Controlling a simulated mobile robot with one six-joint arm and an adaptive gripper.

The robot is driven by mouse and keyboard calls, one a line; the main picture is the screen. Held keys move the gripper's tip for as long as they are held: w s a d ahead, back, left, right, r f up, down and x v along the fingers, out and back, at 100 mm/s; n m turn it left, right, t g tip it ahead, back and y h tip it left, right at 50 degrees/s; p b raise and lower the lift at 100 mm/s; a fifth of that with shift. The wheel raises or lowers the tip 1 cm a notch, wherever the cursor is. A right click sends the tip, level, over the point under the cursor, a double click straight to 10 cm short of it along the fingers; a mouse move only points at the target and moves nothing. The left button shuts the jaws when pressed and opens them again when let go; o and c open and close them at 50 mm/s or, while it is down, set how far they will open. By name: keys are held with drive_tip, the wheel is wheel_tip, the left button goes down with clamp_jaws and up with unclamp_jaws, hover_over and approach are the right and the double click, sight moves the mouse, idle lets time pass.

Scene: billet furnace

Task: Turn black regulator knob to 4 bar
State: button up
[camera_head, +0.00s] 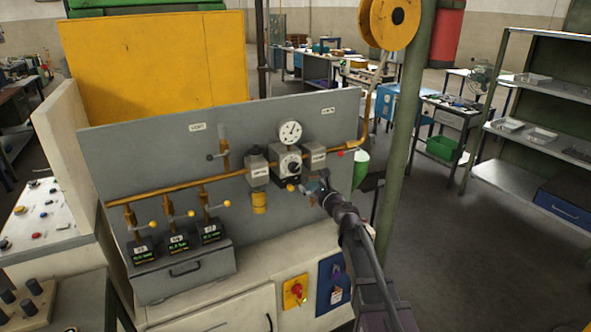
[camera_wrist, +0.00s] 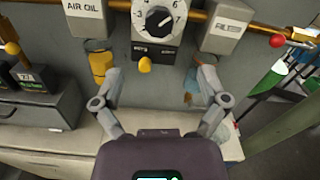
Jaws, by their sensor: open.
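The black regulator knob (camera_head: 290,166) sits in a white numbered dial on the grey panel, under a round white pressure gauge (camera_head: 290,132). In the wrist view the knob (camera_wrist: 158,18) is at the top centre. Numbers around 3, 6 and 7 show on its dial, and a light mark on the knob seems to point lower right, near 6. The gauge reading is too small to tell. My gripper (camera_wrist: 159,78) is open and empty, its fingers spread wide below the knob and apart from it. In the head view my gripper (camera_head: 318,187) is right of and below the knob.
A yellow knob (camera_wrist: 145,65) sits just below the dial. Grey boxes flank it, the left one marked AIR OIL (camera_wrist: 87,14). A yellow bowl (camera_wrist: 101,65) hangs at left. A copper pipe (camera_head: 185,184) with a red-ended valve crosses the panel. A green post (camera_head: 400,130) stands at right.

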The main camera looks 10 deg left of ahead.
sight(296, 169)
drive_tip(key=x, duration=1.1)
drive_tip(key=shift+w+a, duration=0.25)
drive_tip(key=shift+w, duration=0.05)
drive_tip(key=c, duration=1.1)
drive_tip(key=shift+d, duration=0.2)
drive_tip(key=shift+c, duration=0.2)
drive_tip(key=shift+a, duration=0.15)
